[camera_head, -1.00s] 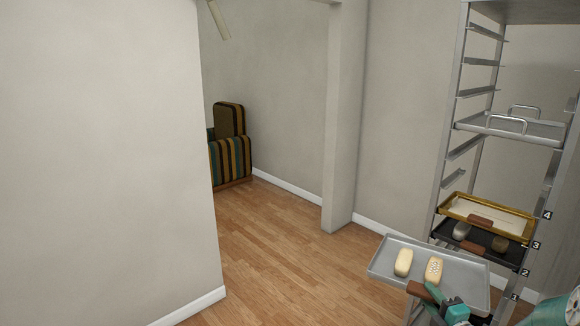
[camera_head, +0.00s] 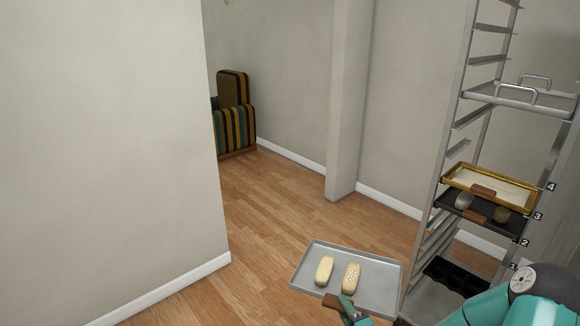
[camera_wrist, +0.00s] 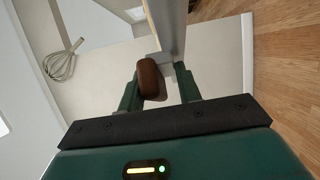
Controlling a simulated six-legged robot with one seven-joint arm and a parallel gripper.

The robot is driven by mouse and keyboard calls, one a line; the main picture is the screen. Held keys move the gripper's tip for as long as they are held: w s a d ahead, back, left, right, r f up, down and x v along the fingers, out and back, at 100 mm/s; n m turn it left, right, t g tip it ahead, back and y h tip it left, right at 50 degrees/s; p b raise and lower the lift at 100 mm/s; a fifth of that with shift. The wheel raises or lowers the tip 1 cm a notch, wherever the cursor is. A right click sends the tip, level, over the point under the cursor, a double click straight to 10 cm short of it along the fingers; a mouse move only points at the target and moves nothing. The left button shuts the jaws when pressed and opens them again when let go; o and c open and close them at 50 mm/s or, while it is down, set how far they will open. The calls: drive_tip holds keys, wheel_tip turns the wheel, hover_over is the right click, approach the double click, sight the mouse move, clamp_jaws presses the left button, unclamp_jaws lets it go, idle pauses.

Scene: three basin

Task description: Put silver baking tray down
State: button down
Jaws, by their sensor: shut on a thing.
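The silver baking tray (camera_head: 384,287) is held out over the wood floor, left of the rack, in the head view. Two pale oblong loaves lie on it: a plain one (camera_head: 324,270) and a speckled one (camera_head: 351,277). My gripper (camera_head: 349,309) is shut on the tray's brown handle (camera_head: 331,302) at the near edge. In the wrist view, the brown handle (camera_wrist: 151,79) is between the fingers of my gripper (camera_wrist: 158,88), and the tray is seen nearly edge-on above it.
A metal rack (camera_head: 452,143) with numbered levels stands at right. It holds a tray with metal handles (camera_head: 540,98), a gold tray (camera_head: 451,179) and a dark tray (camera_head: 441,196). A whisk (camera_wrist: 62,62) lies on a pale surface in the wrist view. A wall fills the left; open floor lies between.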

drive_tip(key=f+m+h, duration=0.1)
drive_tip(key=h, duration=0.1)
drive_tip(key=w+f+m+t+h, duration=0.1)
drive_tip(key=f+h, duration=0.1)
drive_tip(key=shift+w+m, duration=0.1)
drive_tip(key=shift+m, duration=0.3)
drive_tip(key=shift+w+d+f+m+h, duration=0.15)
drive_tip(key=shift+f+m+h, duration=0.25)
drive_tip(key=shift+h, duration=0.2)
drive_tip(key=shift+w+d+f+m+h, duration=0.1)
drive_tip(key=shift+f+m+h, duration=0.2)
drive_tip(key=shift+f+h, duration=0.25)
drive_tip(key=shift+r, duration=0.15)
